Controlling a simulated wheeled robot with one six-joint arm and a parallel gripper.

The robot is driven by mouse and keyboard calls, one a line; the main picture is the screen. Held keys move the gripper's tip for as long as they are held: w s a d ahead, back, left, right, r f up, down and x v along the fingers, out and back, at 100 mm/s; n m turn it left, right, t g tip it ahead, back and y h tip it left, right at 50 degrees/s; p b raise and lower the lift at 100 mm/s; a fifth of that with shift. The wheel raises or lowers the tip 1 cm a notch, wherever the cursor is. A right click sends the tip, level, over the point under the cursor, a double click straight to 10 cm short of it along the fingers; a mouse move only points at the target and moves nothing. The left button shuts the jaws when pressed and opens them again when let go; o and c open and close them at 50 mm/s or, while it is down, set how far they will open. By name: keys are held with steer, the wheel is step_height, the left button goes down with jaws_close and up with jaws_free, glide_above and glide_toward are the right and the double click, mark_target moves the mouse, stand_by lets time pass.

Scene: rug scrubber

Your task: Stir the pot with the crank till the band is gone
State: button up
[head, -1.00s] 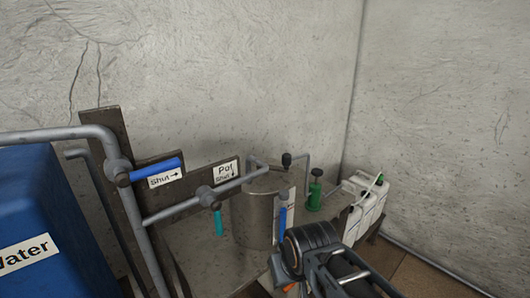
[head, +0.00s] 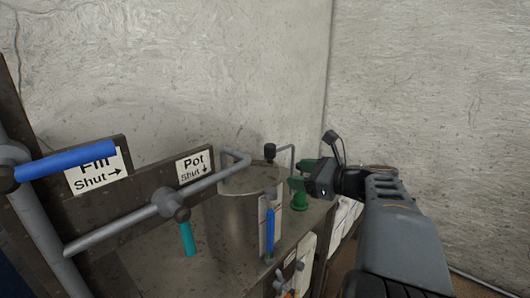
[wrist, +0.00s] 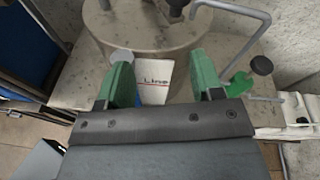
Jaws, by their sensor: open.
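The grey metal pot (head: 232,225) stands on the bench, its round lid showing in the wrist view (wrist: 145,30). A black knob (head: 270,152), apparently the crank's, rises above the lid's far side. I cannot make out a band. My gripper (head: 306,175) is right of the pot, near the lid's height. In the wrist view its green fingers (wrist: 163,82) are open and empty.
A grey pipe with a teal lever (head: 188,238) and a "Pot Shut" sign (head: 194,167) lies left of the pot. A blue handle (head: 66,160) is farther left. Walls close the back and right.

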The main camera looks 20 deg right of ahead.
mark_target(266, 145)
steer(key=w+a+r+m, duration=0.1)
steer(key=w, duration=0.3)
steer(key=w+a+r+m+t+p, duration=0.1)
steer(key=w+a, duration=0.1)
steer(key=w, duration=0.2)
steer(key=w+a+r+m+t, duration=0.1)
steer(key=w+r, duration=0.1)
steer(key=w, duration=0.2)
steer(key=shift+w+a+y+p, duration=0.25)
steer(key=shift+y+p, duration=0.05)
steer(key=shift+p, duration=0.1)
jaws_close()
stand_by(0.3)
